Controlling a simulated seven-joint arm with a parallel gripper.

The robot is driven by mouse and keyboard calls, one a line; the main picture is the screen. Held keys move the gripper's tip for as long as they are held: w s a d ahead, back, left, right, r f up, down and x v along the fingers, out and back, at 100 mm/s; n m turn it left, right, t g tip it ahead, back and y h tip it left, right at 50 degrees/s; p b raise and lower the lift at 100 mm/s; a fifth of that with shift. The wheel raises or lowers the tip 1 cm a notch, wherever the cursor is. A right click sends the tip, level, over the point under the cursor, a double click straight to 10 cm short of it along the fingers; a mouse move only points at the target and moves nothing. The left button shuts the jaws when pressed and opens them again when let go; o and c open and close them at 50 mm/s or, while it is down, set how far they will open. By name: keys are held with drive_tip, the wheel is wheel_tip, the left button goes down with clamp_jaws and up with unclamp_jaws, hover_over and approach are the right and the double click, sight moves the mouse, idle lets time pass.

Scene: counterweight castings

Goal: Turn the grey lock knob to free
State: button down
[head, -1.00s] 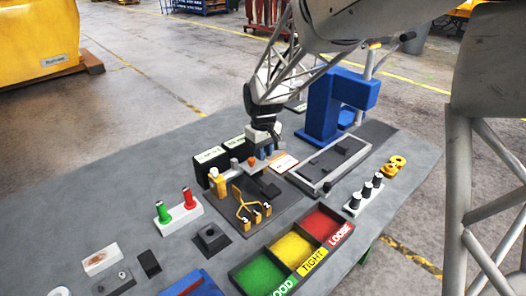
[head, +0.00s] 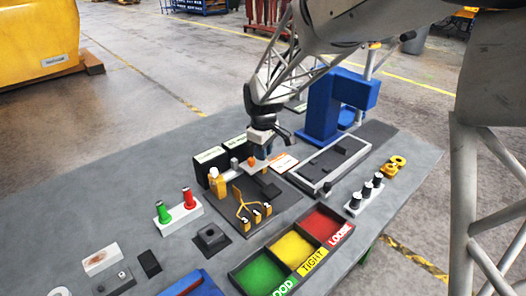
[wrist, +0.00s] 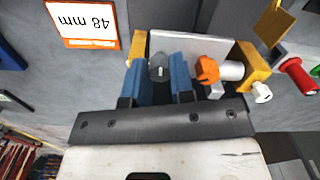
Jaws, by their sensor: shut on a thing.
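The grey lock knob (wrist: 159,66) sits in front of a light grey plate in the wrist view. A pale line shows on its face. My gripper (wrist: 158,75) has its two blue fingers on either side of the knob and is shut on it. In the head view my gripper (head: 266,153) is low over the dark fixture, and the grey knob cannot be made out there. An orange knob (wrist: 207,69) with a pale cylinder sits just right of the fingers in the wrist view. It also shows in the head view (head: 251,161).
A 48 mm card (wrist: 87,22) lies close by. Yellow blocks (wrist: 252,67) flank the plate. Red (head: 189,198) and green (head: 163,211) handles stand left of the fixture. A blue press (head: 322,108) stands behind right. A three-colour sorting tray (head: 235,272) is in front.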

drive_tip(key=c, duration=1)
unclamp_jaws()
drive_tip(key=shift+r, duration=0.1)
drive_tip(key=shift+r, duration=3.85)
drive_tip(key=shift+s+d+r, duration=0.1)
drive_tip(key=shift+s+d, duration=0.05)
drive_tip(key=shift+d, duration=0.05)
drive_tip(key=s+d+r+m+t, duration=0.1)
drive_tip(key=s+d+r+m, duration=0.2)
drive_tip(key=s+d, duration=0.45)
drive_tip(key=s+d+r+m, duration=0.2)
drive_tip(key=s+d+m, duration=0.1)
drive_tip(key=s+d, duration=0.4)
drive_tip(key=s+d+m, duration=0.2)
drive_tip(key=s, duration=0.4)
drive_tip(key=s+d+f+m+t, duration=0.1)
drive_tip(key=s+d+m, duration=0.1)
drive_tip(key=s, duration=0.5)
drive_tip(key=s+d+f+m, duration=0.1)
drive_tip(key=s+d+m, duration=0.1)
drive_tip(key=s, duration=0.5)
drive_tip(key=shift+s+d+f+t, duration=0.2)
drive_tip(key=shift+d+t, duration=0.1)
drive_tip(key=shift+d, duration=0.35)
